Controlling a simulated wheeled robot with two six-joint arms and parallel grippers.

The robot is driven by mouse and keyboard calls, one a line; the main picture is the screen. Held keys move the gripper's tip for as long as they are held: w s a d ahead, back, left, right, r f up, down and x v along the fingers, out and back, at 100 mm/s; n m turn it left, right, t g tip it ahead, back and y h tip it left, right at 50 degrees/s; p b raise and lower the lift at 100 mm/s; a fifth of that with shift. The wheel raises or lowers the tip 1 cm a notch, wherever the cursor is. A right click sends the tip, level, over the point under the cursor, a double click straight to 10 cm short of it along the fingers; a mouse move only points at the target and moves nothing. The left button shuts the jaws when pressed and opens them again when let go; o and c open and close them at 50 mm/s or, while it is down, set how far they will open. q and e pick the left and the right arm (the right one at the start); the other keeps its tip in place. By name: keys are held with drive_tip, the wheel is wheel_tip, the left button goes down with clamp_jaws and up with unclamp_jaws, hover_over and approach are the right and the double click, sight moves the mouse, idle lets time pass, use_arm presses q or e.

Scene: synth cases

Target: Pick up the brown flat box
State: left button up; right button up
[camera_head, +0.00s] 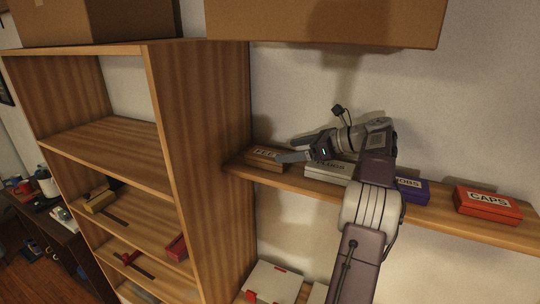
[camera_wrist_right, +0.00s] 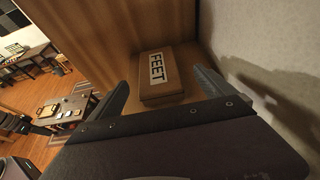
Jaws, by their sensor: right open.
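The brown flat box (camera_head: 264,153) lies at the left end of the wall shelf, close to the tall bookcase's side, and its top carries a white label. In the right wrist view the box (camera_wrist_right: 162,88) shows the word FEET and appears between the two fingers, ahead of them. My right gripper (camera_head: 286,151) is open and empty, just right of the box in the head view, and its fingers point toward it. Its fingers also frame the box in the wrist view (camera_wrist_right: 165,86). Part of the box's right end is hidden by a finger. My left gripper is out of view.
On the same shelf (camera_head: 430,212) stand a whitish box (camera_head: 328,172), partly behind my right arm, a blue box (camera_head: 412,190) and a red CAPS box (camera_head: 488,202). The bookcase side (camera_head: 205,150) bounds the left. A large carton (camera_head: 330,22) hangs above.

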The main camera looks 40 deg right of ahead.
sight(267, 153)
drive_tip(key=shift+a, duration=0.35)
drive_tip(key=p+x, duration=0.2)
drive_tip(key=x, duration=0.6)
drive_tip(key=shift+r, duration=0.15)
drive_tip(key=shift+w+a+f, duration=0.25)
drive_tip(key=shift+w+a, duration=0.05)
drive_tip(key=shift+d, duration=0.15)
drive_tip(key=c, duration=1.6)
drive_tip(key=shift+r, duration=0.15)
